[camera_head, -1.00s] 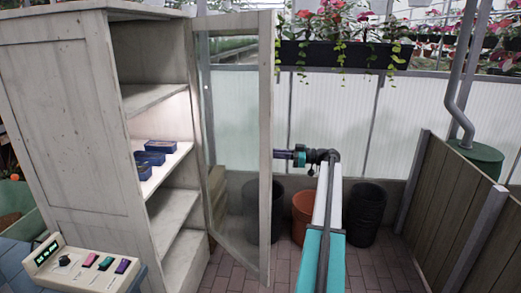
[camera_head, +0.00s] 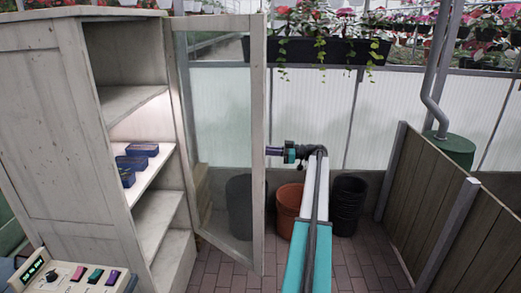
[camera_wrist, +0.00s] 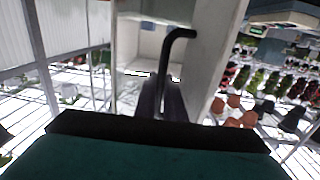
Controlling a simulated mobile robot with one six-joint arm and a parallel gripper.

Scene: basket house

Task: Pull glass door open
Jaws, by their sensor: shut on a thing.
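The glass door (camera_head: 257,110), a pale wooden frame around a clear pane, stands swung out from the front of the pale wooden cabinet (camera_head: 50,130). The shelves behind the opening are exposed. My gripper (camera_head: 271,151) is at the door's free edge, about mid-height. In the wrist view a dark bent handle (camera_wrist: 181,36) rises from between my fingers (camera_wrist: 160,98), beside the pale door frame (camera_wrist: 215,50). My gripper is shut on this handle. In the head view the handle is hidden behind the door's edge and my fingers.
Blue boxes (camera_head: 131,162) sit on a cabinet shelf. A control panel (camera_head: 75,277) is at lower left. An orange pot (camera_head: 289,208) and black pots (camera_head: 348,205) stand near my arm. A wooden partition (camera_head: 430,190) is at right. Brick floor shows between.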

